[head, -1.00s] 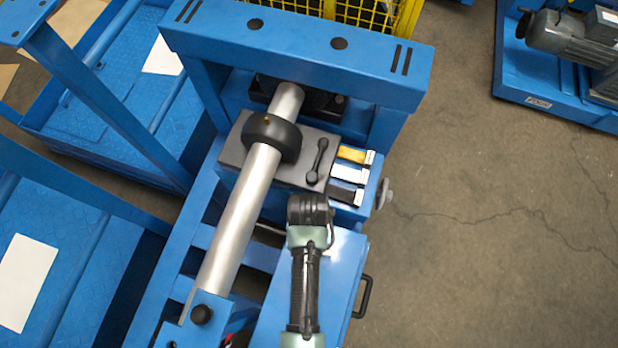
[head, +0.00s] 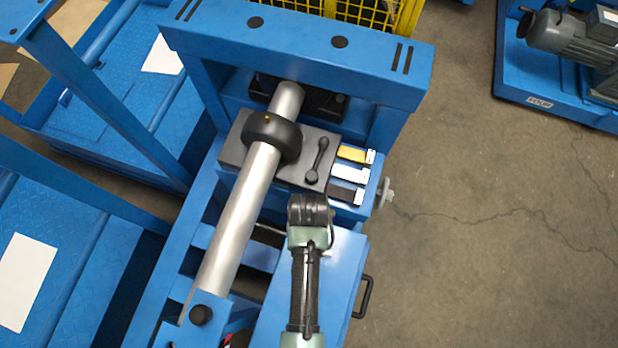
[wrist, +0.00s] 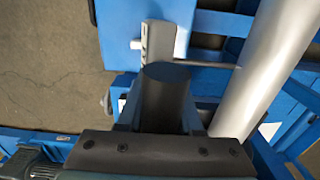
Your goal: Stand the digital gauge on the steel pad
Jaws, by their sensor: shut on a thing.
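My gripper (wrist: 160,112) is shut on the digital gauge. The gauge shows in the wrist view as a grey body (wrist: 158,40) beyond the fingers, with a dark block (wrist: 166,90) between them. A thin rod (wrist: 212,64) sticks out from it toward the silver shaft (wrist: 262,75). In the head view, my wrist (head: 310,210) hides the fingers and most of the gauge. A dark grey plate (head: 233,152) lies under the shaft and its black collar; I cannot tell whether this is the steel pad.
The silver shaft (head: 235,215) with a black collar (head: 272,137) runs left of my arm. A black lever (head: 318,160) and yellow, white and dark blocks (head: 352,172) sit beyond my wrist. A blue crossbeam (head: 295,40) spans the back.

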